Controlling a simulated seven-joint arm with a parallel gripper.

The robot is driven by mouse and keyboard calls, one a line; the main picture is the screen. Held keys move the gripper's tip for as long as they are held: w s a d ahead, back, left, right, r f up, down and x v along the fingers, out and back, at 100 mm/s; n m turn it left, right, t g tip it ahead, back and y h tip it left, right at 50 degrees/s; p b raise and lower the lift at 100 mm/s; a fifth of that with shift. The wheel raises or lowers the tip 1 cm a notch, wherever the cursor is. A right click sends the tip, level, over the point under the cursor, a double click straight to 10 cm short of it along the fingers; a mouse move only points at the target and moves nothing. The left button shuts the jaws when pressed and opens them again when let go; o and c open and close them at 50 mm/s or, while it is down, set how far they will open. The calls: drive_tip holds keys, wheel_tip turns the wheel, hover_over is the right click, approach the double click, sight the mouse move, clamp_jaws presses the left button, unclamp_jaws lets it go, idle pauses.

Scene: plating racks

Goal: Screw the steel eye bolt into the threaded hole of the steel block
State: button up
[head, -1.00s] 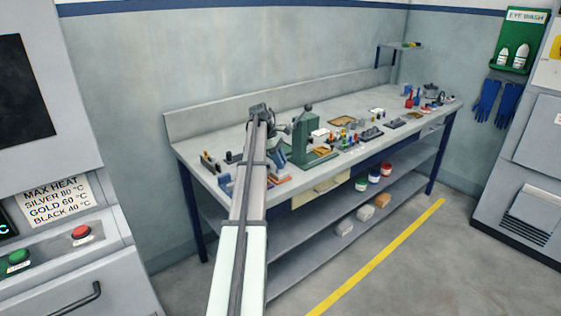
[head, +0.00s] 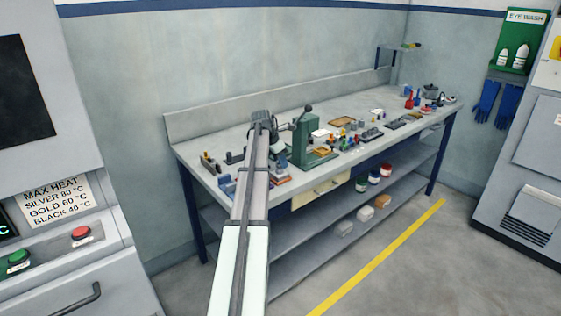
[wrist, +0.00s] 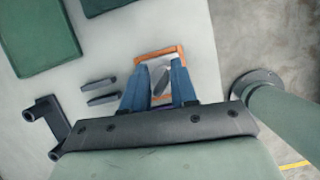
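My gripper (wrist: 158,72) shows in the wrist view with two blue fingers spread apart, pointing down at the bench. Between and beyond them lies a small orange-edged tray or pad (wrist: 160,54) with a pale top. A dark grey elongated piece (wrist: 161,80) shows in the gap between the fingers; it may be the eye bolt, but its shape is unclear. I see no clear contact between it and the fingers. In the head view my arm covers much of this area. I cannot make out the steel block or its threaded hole for certain.
A green press (head: 306,135) stands on the grey bench (head: 215,152) right of my arm. Several small tools and trays fill the bench farther right. The bench edge lies close right of the tray.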

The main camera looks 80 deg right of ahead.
drive_tip(key=shift+n+t+h, duration=0.3)
drive_tip(key=shift+n, duration=0.8)
drive_tip(key=m+g+y, duration=0.1)
drive_tip(key=m, duration=0.3)
drive_tip(key=shift+w, duration=0.1)
drive_tip(key=m+y, duration=0.1)
drive_tip(key=m, duration=0.1)
drive_tip(key=m+y, duration=0.1)
drive_tip(key=m, duration=0.2)
drive_tip(key=shift+a+g, duration=0.1)
drive_tip(key=shift+g, duration=0.3)
drive_tip(key=m+y, duration=0.2)
drive_tip(key=m, duration=0.3)
drive_tip(key=shift+a, duration=0.15)
drive_tip(key=m, duration=0.2)
drive_tip(key=m+t+y, duration=0.1)
drive_tip(key=m, duration=0.1)
drive_tip(key=shift+a, duration=0.25)
drive_tip(key=shift+f, duration=0.1)
